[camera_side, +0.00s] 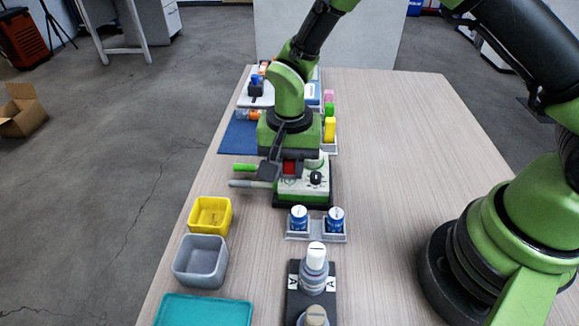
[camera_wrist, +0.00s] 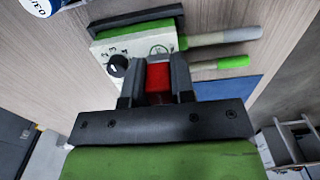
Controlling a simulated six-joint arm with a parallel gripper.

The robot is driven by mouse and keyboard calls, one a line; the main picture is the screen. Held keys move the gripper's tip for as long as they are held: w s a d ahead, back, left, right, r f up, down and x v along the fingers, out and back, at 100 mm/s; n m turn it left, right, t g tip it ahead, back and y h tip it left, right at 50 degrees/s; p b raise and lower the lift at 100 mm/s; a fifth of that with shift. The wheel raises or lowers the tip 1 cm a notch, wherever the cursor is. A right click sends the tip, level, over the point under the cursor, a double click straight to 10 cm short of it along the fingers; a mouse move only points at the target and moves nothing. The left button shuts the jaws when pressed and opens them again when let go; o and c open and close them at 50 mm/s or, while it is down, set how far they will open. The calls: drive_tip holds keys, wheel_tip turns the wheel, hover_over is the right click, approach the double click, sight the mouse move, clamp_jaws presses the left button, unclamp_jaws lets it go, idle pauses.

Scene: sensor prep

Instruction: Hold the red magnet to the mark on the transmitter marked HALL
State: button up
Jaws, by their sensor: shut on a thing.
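My gripper (camera_wrist: 158,90) is shut on the red magnet (camera_wrist: 158,77), with one dark finger on each side of it in the wrist view. In the side view the red magnet (camera_side: 290,168) shows just below my gripper (camera_side: 282,168). The magnet is at a white-and-green device (camera_side: 317,178) with a black knob, on a dark base. In the wrist view the same device (camera_wrist: 108,48) lies just beyond the fingertips, with a green ring mark near the magnet. I cannot tell whether the magnet touches it. The label HALL cannot be read.
Two blue-labelled jars (camera_side: 335,220) stand in a holder in front. A yellow bin (camera_side: 210,215) and grey bin (camera_side: 201,261) sit front left. The table right of the device is clear.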

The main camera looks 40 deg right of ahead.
drive_tip(key=shift+r, duration=3.05)
